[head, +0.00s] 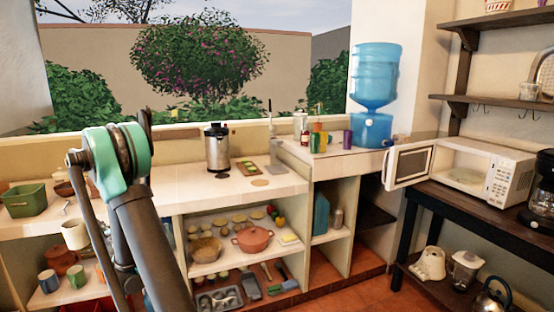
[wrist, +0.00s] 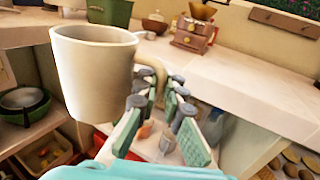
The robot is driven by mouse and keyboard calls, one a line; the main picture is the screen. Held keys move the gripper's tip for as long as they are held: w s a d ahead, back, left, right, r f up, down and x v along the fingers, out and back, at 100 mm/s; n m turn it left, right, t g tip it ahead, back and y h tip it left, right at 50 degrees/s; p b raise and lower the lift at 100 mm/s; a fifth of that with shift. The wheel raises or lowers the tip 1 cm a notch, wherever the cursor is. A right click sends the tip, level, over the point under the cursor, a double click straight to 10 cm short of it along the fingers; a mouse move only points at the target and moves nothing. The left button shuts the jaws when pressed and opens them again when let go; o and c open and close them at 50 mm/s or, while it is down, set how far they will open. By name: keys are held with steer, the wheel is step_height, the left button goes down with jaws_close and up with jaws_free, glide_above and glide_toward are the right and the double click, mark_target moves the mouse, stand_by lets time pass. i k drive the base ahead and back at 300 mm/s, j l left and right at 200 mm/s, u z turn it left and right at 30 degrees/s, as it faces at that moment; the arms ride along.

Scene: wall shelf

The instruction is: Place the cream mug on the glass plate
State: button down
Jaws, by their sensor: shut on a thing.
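The cream mug (wrist: 92,75) hangs upright, large and near, at the left of the wrist view. It also shows left of my arm in the head view (head: 75,235). My gripper (wrist: 158,98) is shut on its handle, with the green-padded fingers on either side of it. In the head view the fingers are hidden behind my arm. A pale round plate (head: 467,177) lies inside the open microwave (head: 512,180) at the right, far from the mug; I cannot tell for sure that it is glass.
The microwave door (head: 409,164) stands open to the left. A steel pot (head: 216,150) and a green box (head: 24,199) stand on the counter (head: 180,185). A water dispenser (head: 375,90) stands at the back right. Shelves below hold a red pot (head: 253,240) and other dishes.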

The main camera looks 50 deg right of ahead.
mark_target(469, 177)
steer(key=z, duration=1.2)
steer(key=i+l+z, duration=0.15)
steer(key=l, duration=0.15)
steer(key=l+z, duration=0.15)
steer(key=l, duration=0.15)
steer(key=i+l+z, duration=0.15)
steer(key=l, duration=0.15)
